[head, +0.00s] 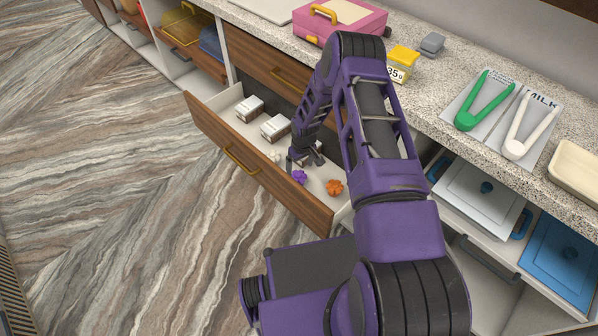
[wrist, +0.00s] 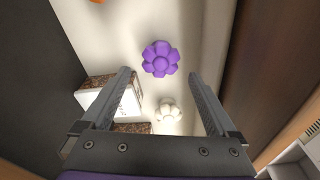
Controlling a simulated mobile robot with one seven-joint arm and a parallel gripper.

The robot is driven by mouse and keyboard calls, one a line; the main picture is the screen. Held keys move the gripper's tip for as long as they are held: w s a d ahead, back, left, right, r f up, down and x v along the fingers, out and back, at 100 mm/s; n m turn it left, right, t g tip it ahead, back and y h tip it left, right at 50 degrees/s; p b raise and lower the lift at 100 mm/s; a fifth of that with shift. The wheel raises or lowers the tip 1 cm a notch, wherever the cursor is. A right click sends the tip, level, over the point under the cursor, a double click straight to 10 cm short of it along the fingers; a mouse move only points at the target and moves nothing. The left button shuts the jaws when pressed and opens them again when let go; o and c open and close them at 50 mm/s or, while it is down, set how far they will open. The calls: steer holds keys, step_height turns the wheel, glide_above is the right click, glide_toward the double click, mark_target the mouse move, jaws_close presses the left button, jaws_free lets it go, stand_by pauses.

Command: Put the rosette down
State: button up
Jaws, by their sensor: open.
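A purple rosette (head: 299,177) lies on the white floor of the open drawer (head: 232,151). In the wrist view the purple rosette (wrist: 161,59) shows just beyond and between the fingertips, apart from both. A cream rosette (head: 275,156) lies near it; in the wrist view the cream rosette (wrist: 168,112) shows between the fingers, lower in the picture. An orange rosette (head: 334,187) lies to the right in the drawer. My gripper (head: 298,161) is open and empty, low in the drawer. Its fingers (wrist: 159,74) point at the drawer floor.
Two white boxes (head: 250,109) with brown tops stand in the drawer's left part; one (wrist: 108,98) shows beside the left finger. The counter (head: 425,102) above holds a pink case (head: 340,22), green tongs (head: 484,101) and white tongs (head: 518,128).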

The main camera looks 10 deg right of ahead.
mark_target(301, 178)
step_height(301, 178, up, 6)
steer(key=shift+s+d, duration=0.15)
steer(key=shift+s, duration=0.25)
